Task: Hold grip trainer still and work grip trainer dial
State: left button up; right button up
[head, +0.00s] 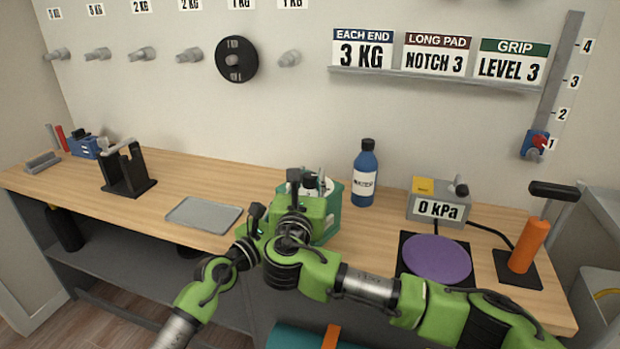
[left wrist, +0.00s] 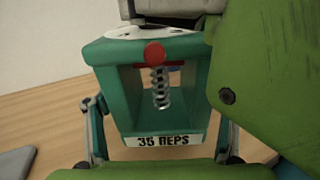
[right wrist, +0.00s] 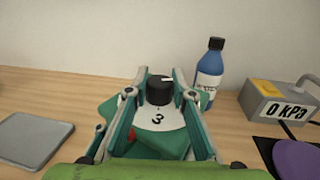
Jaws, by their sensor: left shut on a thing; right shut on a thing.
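The grip trainer is a green box (head: 332,200) on the bench, partly hidden behind my arms. The left wrist view shows its front (left wrist: 107,100), with a red knob, a coil spring and a "35 REPS" label. My left gripper (left wrist: 160,125) has a finger on each side of the box and is shut on it. The black dial (right wrist: 159,92) stands on the trainer's white face, where a "3" shows and a pale mark is on the dial's top. My right gripper (right wrist: 160,78) is shut on the dial, a finger on each side; in the head view it is above the trainer (head: 307,182).
A sign (head: 513,60) reads "GRIP LEVEL 3". A blue bottle (head: 366,172) stands close behind the trainer on the right. A "0 kPa" box (head: 438,203), purple pad (head: 437,258) and orange handle (head: 528,245) are further right. A grey tray (head: 203,214) lies to the left.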

jog(key=o, duration=1.2)
jog(key=shift+c, duration=0.2)
jog(key=s+a, duration=0.1)
jog(key=s, duration=1.1)
jog(key=shift+a, duration=0.4)
jog(key=shift+w, duration=0.1)
